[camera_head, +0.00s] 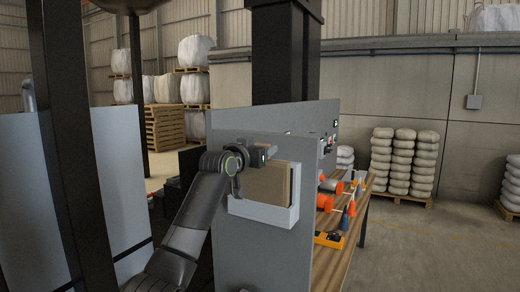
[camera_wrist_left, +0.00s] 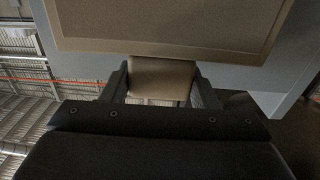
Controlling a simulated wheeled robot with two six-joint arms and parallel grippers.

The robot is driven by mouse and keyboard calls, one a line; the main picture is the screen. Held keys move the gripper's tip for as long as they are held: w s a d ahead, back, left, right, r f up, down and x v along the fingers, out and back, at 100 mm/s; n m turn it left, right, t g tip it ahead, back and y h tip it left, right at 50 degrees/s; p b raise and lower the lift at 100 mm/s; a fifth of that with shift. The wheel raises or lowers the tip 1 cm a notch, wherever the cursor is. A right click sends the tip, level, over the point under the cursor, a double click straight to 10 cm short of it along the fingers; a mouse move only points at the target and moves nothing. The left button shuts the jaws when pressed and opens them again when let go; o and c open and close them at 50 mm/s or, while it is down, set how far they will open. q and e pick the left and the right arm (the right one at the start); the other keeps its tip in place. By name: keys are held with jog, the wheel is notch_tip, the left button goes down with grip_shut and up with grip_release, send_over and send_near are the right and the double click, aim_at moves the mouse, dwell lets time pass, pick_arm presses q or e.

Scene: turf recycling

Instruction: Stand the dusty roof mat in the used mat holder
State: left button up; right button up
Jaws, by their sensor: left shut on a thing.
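My left gripper (camera_head: 268,153) is at the mat's upper edge in the head view. In the left wrist view, the jaws (camera_wrist_left: 162,76) are shut on a tan part of the mat (camera_wrist_left: 165,28). Whether the mat rests on the holder's floor is hidden. My right gripper is not in view.
A grey cabinet (camera_head: 228,243) stands right behind the holder. To its right, a wooden bench (camera_head: 345,250) carries orange tools (camera_head: 331,186), a yellow-and-black device (camera_head: 329,239) and small cones. Pallets of white sacks (camera_head: 404,160) stand by the wall. The floor at the right is open.

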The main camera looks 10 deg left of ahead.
pick_arm(q)
jog(key=shift+f, duration=0.15)
jog(key=o, duration=1.1)
jog(key=shift+o, duration=0.2)
jog(key=shift+s, duration=0.1)
jog(key=b+v, duration=0.9)
jog(key=v, duration=0.8)
jog(key=shift+s, duration=0.2)
